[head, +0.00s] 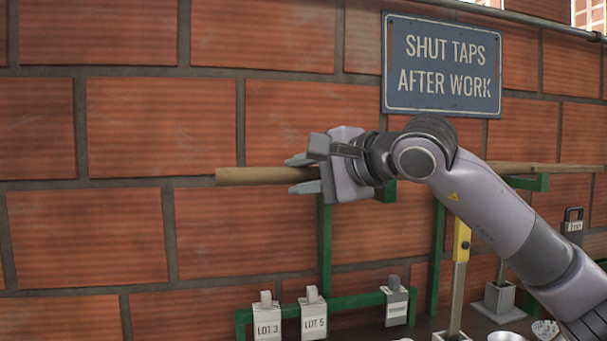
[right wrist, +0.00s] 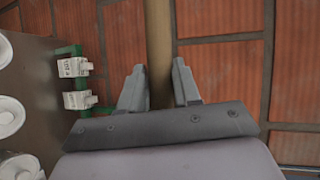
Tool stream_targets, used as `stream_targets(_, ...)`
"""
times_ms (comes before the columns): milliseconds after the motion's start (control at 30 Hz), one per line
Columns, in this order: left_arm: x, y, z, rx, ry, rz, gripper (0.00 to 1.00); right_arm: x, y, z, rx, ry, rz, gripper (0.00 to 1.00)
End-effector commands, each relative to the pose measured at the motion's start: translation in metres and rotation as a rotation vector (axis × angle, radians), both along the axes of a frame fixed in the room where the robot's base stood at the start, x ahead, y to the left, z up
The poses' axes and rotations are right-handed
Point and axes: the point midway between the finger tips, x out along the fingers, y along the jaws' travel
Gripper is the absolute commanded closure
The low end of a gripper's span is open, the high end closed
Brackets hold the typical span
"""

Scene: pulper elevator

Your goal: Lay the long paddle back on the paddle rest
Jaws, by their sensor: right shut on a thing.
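The long paddle (head: 250,176) is a pale wooden pole lying roughly level along the brick wall. Its left end sticks out past my right gripper (head: 305,174), and its shaft shows again to the right behind my arm. My right gripper is shut on the shaft near this left end. In the right wrist view the paddle (right wrist: 159,50) runs between the two fingers (right wrist: 160,88). The green paddle rest (head: 325,245) has uprights and brackets behind and below the shaft; whether the paddle touches the brackets is unclear. The paddle's far right end is out of view. My left gripper is not in view.
A low green rail (head: 345,302) carries several tags, including LOT 3 (head: 267,325) and LOT 5 (head: 313,322). A yellow-topped post (head: 461,240) stands below my right forearm. A blue sign (head: 442,66) hangs above. The wall at left is clear.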

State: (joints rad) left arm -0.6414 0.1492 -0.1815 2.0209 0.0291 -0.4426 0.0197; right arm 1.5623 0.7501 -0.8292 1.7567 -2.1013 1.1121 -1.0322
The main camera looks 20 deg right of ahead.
Motion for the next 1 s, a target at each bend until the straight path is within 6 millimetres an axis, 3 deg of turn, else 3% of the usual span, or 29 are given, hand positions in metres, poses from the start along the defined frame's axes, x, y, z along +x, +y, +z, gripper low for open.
stream_targets(100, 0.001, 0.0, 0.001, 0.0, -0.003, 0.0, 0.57, 0.0, 0.0, 0.002, -0.006, -0.005, 0.001, 1.0)
stream_targets(133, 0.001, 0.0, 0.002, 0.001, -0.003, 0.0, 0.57, 0.0, 0.0, 0.002, -0.006, -0.005, 0.001, 0.58)
stream_targets(200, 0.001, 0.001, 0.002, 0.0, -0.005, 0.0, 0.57, 0.0, 0.0, 0.002, -0.005, -0.004, 0.0, 0.38)
stream_targets(567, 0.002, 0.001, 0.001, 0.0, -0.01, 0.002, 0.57, -0.004, -0.002, 0.001, 0.003, 0.001, 0.0, 0.38)
stream_targets(1000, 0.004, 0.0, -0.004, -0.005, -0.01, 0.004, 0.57, -0.059, -0.028, 0.016, -0.002, -0.004, 0.0, 0.38)
